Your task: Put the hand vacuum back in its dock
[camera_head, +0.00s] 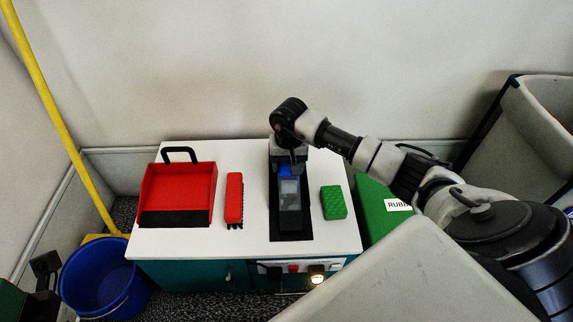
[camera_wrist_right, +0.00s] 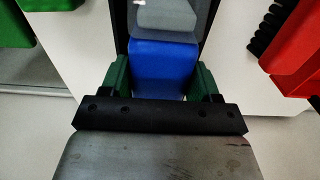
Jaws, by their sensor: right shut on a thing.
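The hand vacuum (camera_head: 289,188) has a blue body part and a grey, see-through front. It is over the black dock (camera_head: 292,229) on the white-topped cabinet, lined up with it. I cannot tell whether it is fully seated or slightly above. My right gripper (camera_head: 286,168) comes down from behind and is shut on the blue part. In the right wrist view the blue part of the vacuum (camera_wrist_right: 165,68) sits between the two green fingertips of my right gripper (camera_wrist_right: 164,82), with the grey part beyond it. The gripper hides the vacuum's rear end. My left gripper does not show.
A red brush (camera_head: 234,198) and a red dustpan (camera_head: 178,190) lie left of the dock on the cabinet top (camera_head: 256,245). A green sponge (camera_head: 333,203) lies close on its right. A blue bucket (camera_head: 102,278) stands left, a green bin (camera_head: 375,205) right.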

